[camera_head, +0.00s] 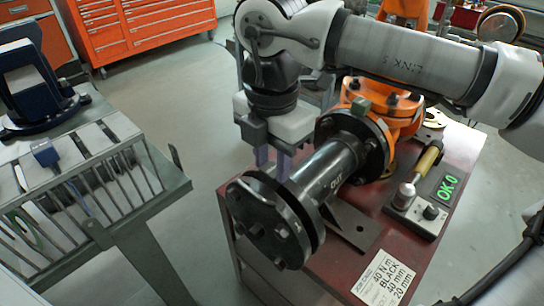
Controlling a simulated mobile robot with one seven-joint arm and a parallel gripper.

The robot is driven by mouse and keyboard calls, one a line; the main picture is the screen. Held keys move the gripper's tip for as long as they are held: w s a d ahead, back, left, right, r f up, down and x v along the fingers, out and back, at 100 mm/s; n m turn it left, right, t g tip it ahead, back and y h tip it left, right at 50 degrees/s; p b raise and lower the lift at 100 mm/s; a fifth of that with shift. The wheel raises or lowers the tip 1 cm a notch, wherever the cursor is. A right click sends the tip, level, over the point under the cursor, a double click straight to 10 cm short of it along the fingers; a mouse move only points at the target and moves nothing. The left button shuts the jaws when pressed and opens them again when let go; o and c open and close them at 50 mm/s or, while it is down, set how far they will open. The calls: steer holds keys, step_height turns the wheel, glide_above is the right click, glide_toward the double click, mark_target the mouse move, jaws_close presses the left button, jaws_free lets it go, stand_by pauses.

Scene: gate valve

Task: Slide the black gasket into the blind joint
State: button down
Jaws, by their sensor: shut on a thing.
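The blind joint (270,222) is at the near end of a black pipe marked "OUT", with a blind plate bolted at its front and a dark gap behind the plate. My gripper (272,160) points down just behind and to the left of the pipe. Its bluish fingers are partly hidden by the pipe and flange. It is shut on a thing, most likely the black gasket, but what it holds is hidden. The gasket does not show clearly anywhere, and I cannot tell whether any of it is inside the joint.
The orange valve body (400,112) stands behind the pipe on a red bench. A torque tool (425,165) rests beside an "OK 0" display. A job card (384,278) reads "BLACK". A slotted rack (85,180) stands at left. Open floor lies between rack and bench.

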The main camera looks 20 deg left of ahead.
steer(key=shift+f, duration=0.25)
steer(key=c, duration=0.9)
jaws_free()
steer(key=shift+c, duration=0.2)
step_height(320, 180, up, 14)
steer(key=p, duration=0.1)
steer(key=shift+f, duration=0.1)
